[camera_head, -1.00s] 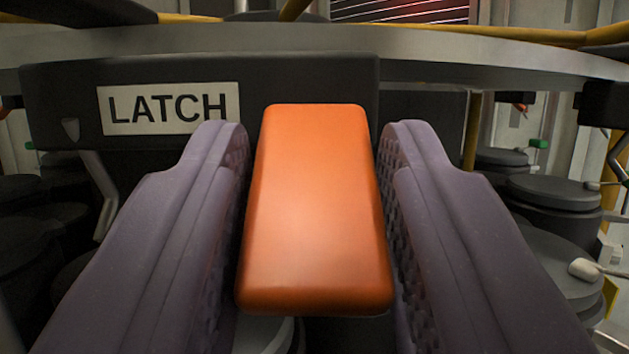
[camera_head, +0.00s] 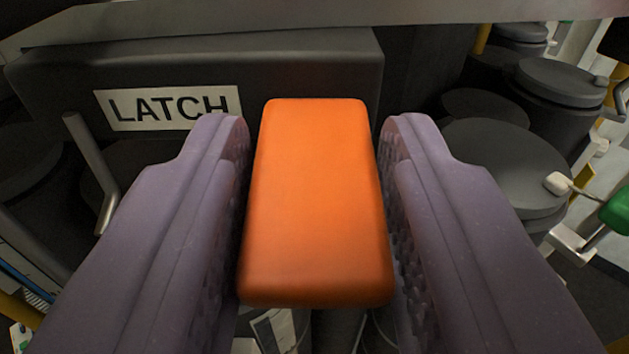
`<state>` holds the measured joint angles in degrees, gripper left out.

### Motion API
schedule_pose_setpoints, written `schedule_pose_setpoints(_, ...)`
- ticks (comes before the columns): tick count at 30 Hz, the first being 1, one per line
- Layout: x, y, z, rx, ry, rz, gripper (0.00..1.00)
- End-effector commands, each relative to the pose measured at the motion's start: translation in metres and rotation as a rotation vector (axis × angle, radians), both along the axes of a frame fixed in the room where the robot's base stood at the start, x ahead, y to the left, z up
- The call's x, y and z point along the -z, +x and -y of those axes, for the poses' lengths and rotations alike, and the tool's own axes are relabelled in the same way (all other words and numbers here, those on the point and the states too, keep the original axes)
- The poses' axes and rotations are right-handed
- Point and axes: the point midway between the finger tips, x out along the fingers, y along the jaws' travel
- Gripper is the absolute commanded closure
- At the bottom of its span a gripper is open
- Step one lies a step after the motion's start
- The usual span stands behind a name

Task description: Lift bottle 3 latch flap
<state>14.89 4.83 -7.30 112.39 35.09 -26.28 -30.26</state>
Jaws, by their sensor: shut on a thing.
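An orange flap (camera_head: 315,205), a rounded rectangular block, fills the middle of the view. My gripper (camera_head: 315,150) has its two purple padded fingers on the left and right sides of the flap and is shut on it. Behind the flap is a dark latch housing (camera_head: 300,80) with a white label (camera_head: 168,107) reading LATCH. Where the flap joins the housing is hidden. No bottle number is visible.
A grey beam (camera_head: 250,22) runs across the top, above the housing. A bent metal bar (camera_head: 95,175) hangs at the left. Dark round-lidded canisters (camera_head: 505,165) stand at the right, with a green-ended lever (camera_head: 618,210) close by.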

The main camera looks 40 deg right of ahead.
Motion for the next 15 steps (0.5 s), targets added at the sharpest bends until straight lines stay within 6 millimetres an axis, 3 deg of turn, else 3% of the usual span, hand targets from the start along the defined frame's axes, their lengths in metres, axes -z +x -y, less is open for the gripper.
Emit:
schedule_pose_setpoints(4, -0.0012, 0.0000, 0.0001, 0.001, -0.002, 0.003, 0.92)
schedule_pose_setpoints(5, -0.0011, 0.0000, 0.0001, 0.001, -0.002, 0.003, 0.57)
schedule_pose_setpoints(7, -0.0010, 0.0000, 0.0001, 0.000, -0.002, 0.003, 0.41)
schedule_pose_setpoints(15, -0.0002, -0.0003, -0.0001, 0.000, -0.002, 0.002, 0.40)
